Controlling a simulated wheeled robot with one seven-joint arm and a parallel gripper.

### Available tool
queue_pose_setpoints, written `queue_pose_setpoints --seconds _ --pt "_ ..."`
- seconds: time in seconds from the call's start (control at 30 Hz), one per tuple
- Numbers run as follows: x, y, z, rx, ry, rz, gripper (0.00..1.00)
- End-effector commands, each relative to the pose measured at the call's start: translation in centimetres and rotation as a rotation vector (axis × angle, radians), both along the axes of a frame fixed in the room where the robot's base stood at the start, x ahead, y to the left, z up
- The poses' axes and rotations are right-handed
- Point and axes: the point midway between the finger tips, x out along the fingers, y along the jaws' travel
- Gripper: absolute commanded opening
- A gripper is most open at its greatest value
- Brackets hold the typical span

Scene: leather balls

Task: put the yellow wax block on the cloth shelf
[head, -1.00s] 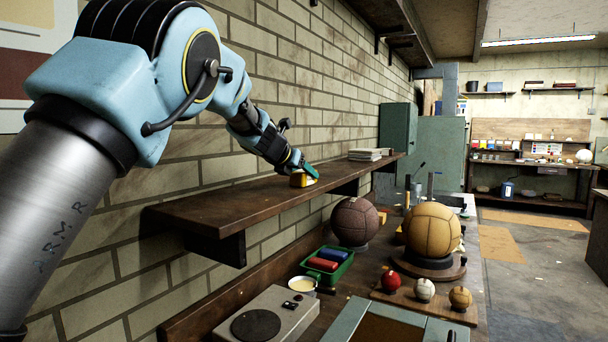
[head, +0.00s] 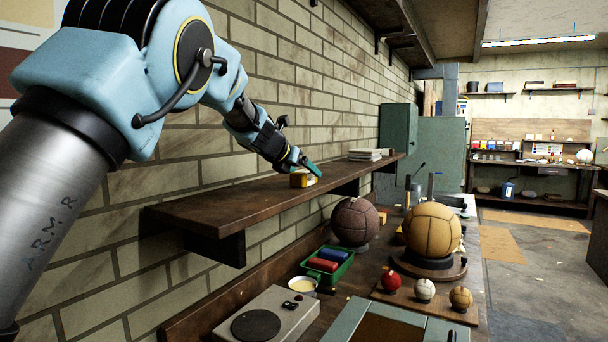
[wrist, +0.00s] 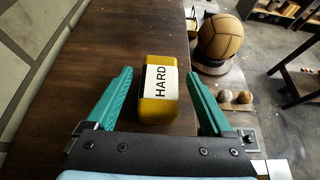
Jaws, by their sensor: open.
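The yellow wax block (head: 303,180), with a white label reading "HARD", rests on the dark wooden wall shelf (head: 215,207). In the wrist view the block (wrist: 152,113) lies on the shelf top (wrist: 120,40) between my gripper's two green fingers, with a gap on each side. My gripper (wrist: 160,88) is open and not holding it. In the head view my gripper (head: 312,168) is just above and beside the block. A stack of folded pale cloths (head: 366,154) sits farther along the same shelf.
The bench below holds a green tray (head: 345,268) with red and blue blocks, a dark brown ball (head: 354,221), a tan ball (head: 432,229) on a stand and several small balls. The brick wall (head: 290,90) runs close along the shelf. The shelf between block and cloths is clear.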

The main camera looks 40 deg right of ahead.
Motion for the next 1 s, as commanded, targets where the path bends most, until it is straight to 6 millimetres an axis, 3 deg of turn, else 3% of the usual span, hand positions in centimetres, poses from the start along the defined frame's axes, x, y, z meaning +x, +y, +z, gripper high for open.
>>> queue_pose_setpoints --seconds 0.5,0.7,1.0 --pt "-2.1 8.1 4.5 -0.002 -0.001 0.000 0.86" --pt "-2.4 9.3 5.1 0.001 0.000 0.000 0.86" --pt "-2.4 9.4 5.2 0.001 0.000 0.000 0.86"
